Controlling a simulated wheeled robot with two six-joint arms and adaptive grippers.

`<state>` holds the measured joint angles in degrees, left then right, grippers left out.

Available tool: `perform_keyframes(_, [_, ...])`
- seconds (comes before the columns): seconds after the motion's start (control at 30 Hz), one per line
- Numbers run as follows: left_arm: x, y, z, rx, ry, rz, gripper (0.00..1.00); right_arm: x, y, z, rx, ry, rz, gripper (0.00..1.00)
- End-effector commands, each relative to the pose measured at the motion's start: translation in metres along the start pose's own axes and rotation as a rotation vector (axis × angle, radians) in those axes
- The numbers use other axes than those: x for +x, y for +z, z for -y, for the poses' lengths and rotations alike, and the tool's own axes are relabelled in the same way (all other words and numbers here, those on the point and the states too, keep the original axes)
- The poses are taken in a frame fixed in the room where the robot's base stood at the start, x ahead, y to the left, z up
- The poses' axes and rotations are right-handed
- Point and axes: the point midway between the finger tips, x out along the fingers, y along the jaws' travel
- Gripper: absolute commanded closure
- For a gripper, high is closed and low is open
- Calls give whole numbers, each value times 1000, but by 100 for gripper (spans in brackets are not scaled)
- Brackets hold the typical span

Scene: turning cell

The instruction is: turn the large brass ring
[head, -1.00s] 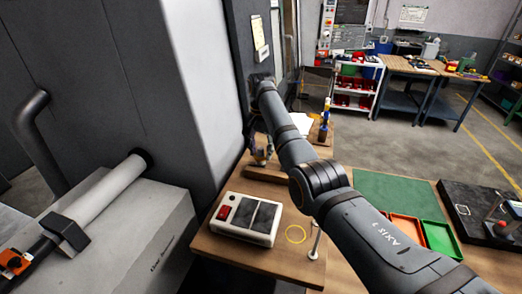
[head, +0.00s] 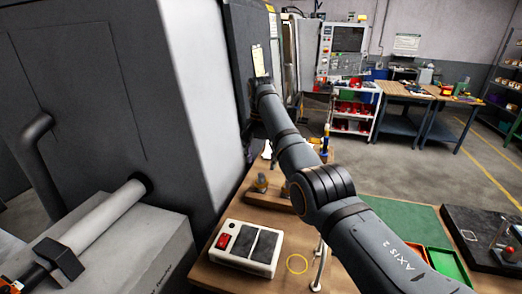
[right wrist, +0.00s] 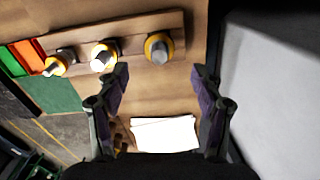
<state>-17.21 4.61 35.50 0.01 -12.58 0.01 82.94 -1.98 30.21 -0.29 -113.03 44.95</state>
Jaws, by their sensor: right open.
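In the right wrist view a wooden board (right wrist: 130,30) carries three short posts with brass-coloured rings. The ring that looks largest, the brass ring (right wrist: 158,47), sits around a grey post at the board's right end. Two smaller-looking brass rings, the middle ring (right wrist: 97,53) and the left ring (right wrist: 58,69), sit further left. My right gripper (right wrist: 161,72) is open and empty, its fingertips apart just short of the board, with the largest-looking ring between and beyond them. In the head view my right arm hides most of the board (head: 270,201). My left gripper is not in view.
A white sheet (right wrist: 165,134) lies on the bench. A grey machine wall (head: 200,90) stands close on the left. A green mat (head: 400,218) lies to the right.

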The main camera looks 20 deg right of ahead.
Motion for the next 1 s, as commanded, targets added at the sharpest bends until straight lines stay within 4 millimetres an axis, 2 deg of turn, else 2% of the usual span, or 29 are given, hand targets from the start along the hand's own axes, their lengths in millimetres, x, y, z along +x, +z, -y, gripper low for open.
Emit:
perform_keyframes(0.03, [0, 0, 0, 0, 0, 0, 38, -15, 0, 0, 0, -1, -1, 33])
perform_keyframes(0.1, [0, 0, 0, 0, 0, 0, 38, -33, 0, 0, 0, -1, -2, 33])
perform_keyframes(0.3, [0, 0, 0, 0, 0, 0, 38, -49, 1, -1, 0, 1, 1, 33])
perform_keyframes(1.0, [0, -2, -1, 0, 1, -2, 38, -54, 2, -1, 0, 0, 1, 33])
